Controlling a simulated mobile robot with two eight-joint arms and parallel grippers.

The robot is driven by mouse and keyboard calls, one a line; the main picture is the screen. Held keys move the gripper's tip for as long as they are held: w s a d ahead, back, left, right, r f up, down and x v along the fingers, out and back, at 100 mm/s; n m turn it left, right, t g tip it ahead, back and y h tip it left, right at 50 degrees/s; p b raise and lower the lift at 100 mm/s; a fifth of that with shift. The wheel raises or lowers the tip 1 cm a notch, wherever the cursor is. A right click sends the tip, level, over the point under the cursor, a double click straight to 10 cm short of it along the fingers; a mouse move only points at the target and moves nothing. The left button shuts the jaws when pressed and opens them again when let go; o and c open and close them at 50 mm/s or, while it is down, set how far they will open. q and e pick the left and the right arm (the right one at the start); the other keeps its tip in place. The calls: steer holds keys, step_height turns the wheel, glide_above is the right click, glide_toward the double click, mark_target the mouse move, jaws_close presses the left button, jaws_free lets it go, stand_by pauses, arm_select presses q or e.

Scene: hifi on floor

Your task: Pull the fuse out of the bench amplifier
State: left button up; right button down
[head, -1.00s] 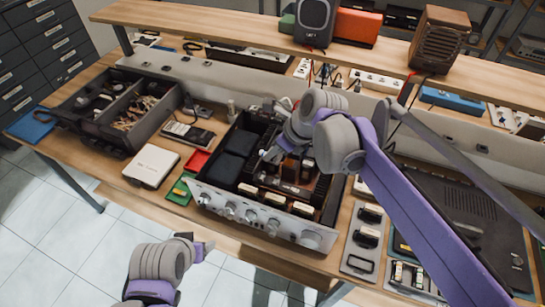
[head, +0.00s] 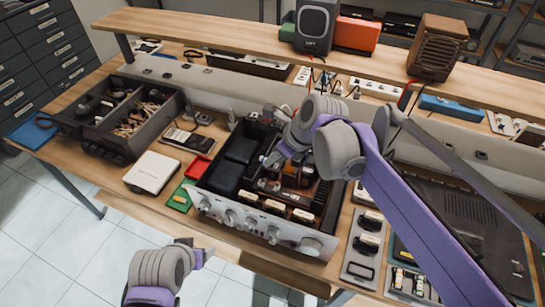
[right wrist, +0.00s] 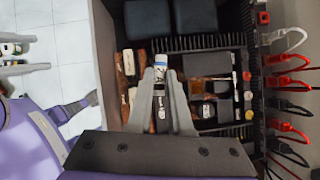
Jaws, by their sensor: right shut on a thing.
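The bench amplifier (head: 262,229) stands open-topped on the bench, its silver knobbed front facing me. It also shows in the right wrist view (right wrist: 98,60). My right gripper (head: 268,163) reaches down into the open case. In the right wrist view, its fingers (right wrist: 161,80) are shut on the fuse (right wrist: 161,72), a small upright cylinder with a white body, blue marking and pale cap. Its lower end is hidden between the fingers. My left gripper (head: 205,250) is in front of the bench, away from the amplifier. Its fingers look apart in the right wrist view (right wrist: 42,53).
Dark blocks and board parts crowd the case around my right gripper. A grey tray (head: 360,271) and dark laptop-like unit (head: 470,215) lie to the right. Red and black cables (right wrist: 288,105) hang behind.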

steer(key=shift+w+r+p, duration=0.1)
steer(key=shift+r+p, duration=1.3)
steer(key=shift+r, duration=2.05)
arm_select(q)
steer(key=shift+t, duration=0.3)
steer(key=r, duration=0.1)
steer(key=w+r, duration=0.1)
steer(key=r, duration=0.1)
steer(key=w+r, duration=0.1)
steer(key=shift+w+r, duration=0.2)
steer(key=shift+r, duration=0.05)
steer(key=shift+s, duration=0.1)
arm_select(e)
steer(key=shift+f, duration=0.1)
